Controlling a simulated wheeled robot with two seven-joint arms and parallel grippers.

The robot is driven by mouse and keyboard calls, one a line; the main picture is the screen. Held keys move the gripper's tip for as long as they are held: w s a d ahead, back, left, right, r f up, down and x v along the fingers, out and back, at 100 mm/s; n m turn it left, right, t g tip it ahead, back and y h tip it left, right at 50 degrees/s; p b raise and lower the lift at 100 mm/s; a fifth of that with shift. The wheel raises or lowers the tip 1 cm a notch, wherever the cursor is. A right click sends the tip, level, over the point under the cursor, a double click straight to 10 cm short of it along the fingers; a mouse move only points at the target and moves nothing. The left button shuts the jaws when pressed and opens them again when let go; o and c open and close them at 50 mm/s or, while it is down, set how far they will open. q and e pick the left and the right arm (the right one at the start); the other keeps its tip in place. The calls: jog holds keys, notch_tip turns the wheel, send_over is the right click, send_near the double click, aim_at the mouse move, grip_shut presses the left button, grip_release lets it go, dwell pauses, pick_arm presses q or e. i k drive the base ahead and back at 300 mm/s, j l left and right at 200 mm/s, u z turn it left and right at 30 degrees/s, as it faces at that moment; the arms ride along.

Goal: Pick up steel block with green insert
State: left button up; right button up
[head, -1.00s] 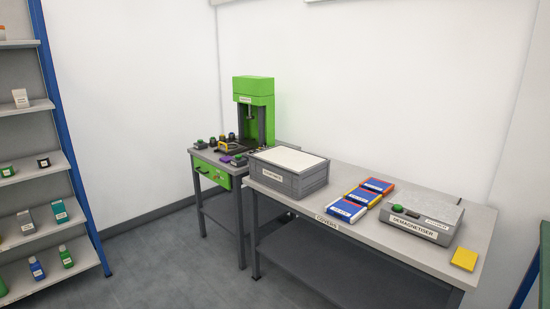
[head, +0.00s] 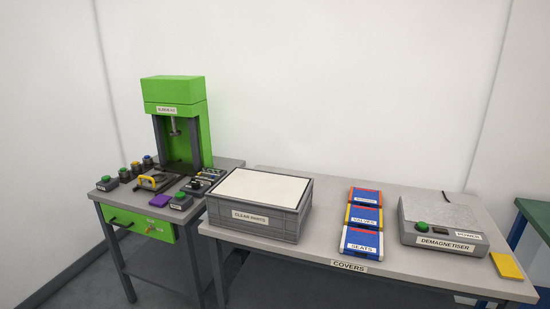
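On the left bench, a grey block with a round green top (head: 107,183) sits at the left front corner. A similar labelled grey block with a green top (head: 181,201) sits near the front right edge of that bench. Several small dark blocks stand in a row behind the first, one with a yellow top (head: 136,167) and one with a blue top (head: 148,161). They are too small to tell which is the steel block with green insert. Neither of my grippers is in view.
A green press (head: 178,95) stands on the left bench, with a yellow-handled fixture (head: 152,181) and a purple pad (head: 159,200) before it. The right bench holds a clean parts box (head: 265,226), cover cases (head: 362,240), a demagnetiser (head: 440,238) and a yellow pad (head: 507,266).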

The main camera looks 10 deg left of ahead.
aim_at(124, 176)
jog(key=i+j+z, duration=0.3)
jog(key=j+z, duration=0.15)
jog(key=j, duration=1.4)
jog(key=j+z, duration=0.45)
jog(key=j, duration=1.4)
